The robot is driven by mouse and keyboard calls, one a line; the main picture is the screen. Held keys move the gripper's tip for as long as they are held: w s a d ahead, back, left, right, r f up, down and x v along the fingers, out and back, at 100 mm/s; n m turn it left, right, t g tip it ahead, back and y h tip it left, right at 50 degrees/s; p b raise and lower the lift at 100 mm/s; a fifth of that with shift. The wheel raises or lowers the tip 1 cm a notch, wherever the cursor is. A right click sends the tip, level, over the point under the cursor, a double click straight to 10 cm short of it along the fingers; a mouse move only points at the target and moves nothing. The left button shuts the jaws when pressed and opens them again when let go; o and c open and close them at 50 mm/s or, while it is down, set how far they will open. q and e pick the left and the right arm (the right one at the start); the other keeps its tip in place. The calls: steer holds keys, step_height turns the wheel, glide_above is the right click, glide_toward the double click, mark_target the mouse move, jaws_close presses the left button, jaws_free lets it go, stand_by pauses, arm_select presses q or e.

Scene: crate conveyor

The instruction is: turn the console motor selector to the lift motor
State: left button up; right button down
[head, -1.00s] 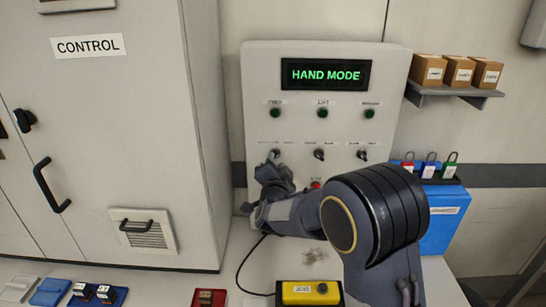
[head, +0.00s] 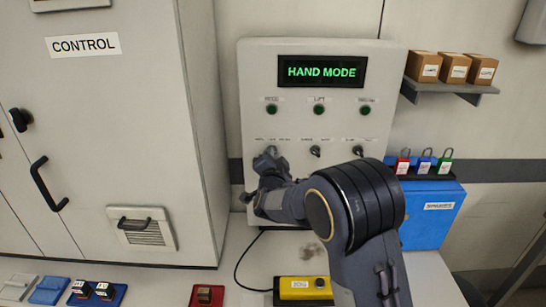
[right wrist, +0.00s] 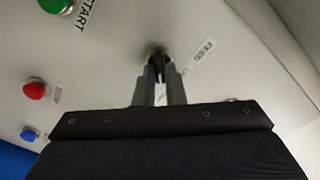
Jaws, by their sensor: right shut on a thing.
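The console (head: 395,80) is a pale upright panel with a lit HAND MODE display (head: 322,72). Below three green lamps sits a row of dark selector knobs. The middle knob (head: 315,151) and right knob (head: 357,151) are in plain view. My right gripper (head: 270,157) is at the left knob and mostly covers it in the head view. In the right wrist view the fingers (right wrist: 157,72) are closed around the dark knob (right wrist: 157,53), beside a small white label. The knob's pointing direction and label text are not readable. My left gripper is not in view.
The right wrist view shows a green START button (right wrist: 60,4), a red button (right wrist: 35,89) and a blue button (right wrist: 29,133). A yellow box (head: 305,288) lies on the table below. Coloured padlocks (head: 424,163) hang right, above a blue box (head: 435,212). A cabinet (head: 110,150) stands left.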

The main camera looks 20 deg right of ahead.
steer(key=n+p, duration=0.1)
steer(key=n, duration=0.8)
steer(key=shift+a+n, duration=0.15)
steer(key=shift+n, duration=0.25)
stand_by(0.4)
steer(key=c, duration=1.5)
jaws_free()
